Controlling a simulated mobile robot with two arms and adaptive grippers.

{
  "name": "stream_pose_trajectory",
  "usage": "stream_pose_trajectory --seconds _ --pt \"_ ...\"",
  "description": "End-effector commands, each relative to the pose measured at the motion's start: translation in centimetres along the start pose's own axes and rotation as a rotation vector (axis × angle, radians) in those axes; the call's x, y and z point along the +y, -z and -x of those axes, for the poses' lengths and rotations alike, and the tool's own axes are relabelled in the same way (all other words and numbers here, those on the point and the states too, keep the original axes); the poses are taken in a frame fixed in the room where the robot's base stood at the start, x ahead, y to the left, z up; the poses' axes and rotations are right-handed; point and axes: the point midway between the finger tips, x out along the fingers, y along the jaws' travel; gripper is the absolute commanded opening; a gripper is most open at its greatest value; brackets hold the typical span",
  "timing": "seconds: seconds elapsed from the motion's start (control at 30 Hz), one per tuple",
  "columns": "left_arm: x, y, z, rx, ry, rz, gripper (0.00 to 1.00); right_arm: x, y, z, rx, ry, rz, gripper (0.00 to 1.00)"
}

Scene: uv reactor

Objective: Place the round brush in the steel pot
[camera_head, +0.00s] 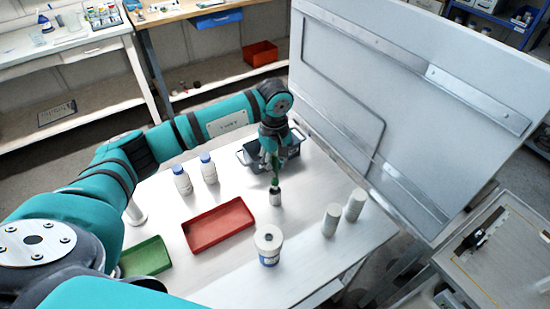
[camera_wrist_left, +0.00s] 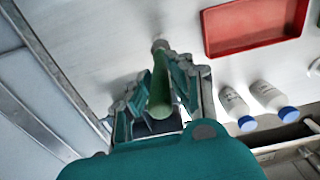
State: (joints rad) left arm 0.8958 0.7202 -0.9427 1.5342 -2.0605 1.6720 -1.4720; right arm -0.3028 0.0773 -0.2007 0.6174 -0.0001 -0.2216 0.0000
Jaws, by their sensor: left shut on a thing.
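My left gripper (camera_head: 272,160) points down over the white table and is shut on the green handle of the round brush (camera_head: 275,181). The wrist view shows the green brush (camera_wrist_left: 160,98) between the fingers. In the wrist view a small grey round shape (camera_wrist_left: 160,45) shows at the brush's far end. My right gripper is not in view.
A dark basket (camera_head: 247,154) stands behind the gripper. Two white bottles with blue caps (camera_head: 182,181), a red tray (camera_head: 220,226) and a green tray (camera_head: 146,257) lie left. A white tub (camera_head: 268,246) and two pale cylinders (camera_head: 331,220) stand in front. A large grey panel (camera_head: 400,90) rises right.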

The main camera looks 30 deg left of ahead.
Motion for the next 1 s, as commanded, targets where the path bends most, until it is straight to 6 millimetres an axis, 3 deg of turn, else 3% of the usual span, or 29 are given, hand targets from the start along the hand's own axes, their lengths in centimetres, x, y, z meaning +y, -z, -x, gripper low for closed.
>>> stream_pose_trajectory --seconds 0.4,0.93,0.97,1.0 --pt "0.0 0.0 -4.9 0.000 0.000 0.000 0.00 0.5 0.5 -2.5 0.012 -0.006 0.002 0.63" --pt "0.0 0.1 -6.0 0.000 -0.001 -0.001 0.00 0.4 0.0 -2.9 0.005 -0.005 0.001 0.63" --pt "0.0 0.1 -6.0 0.000 -0.001 -0.001 0.20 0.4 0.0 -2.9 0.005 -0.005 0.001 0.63" --pt "0.0 0.1 -6.0 0.000 -0.001 -0.001 0.25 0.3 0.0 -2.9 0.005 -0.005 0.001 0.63"
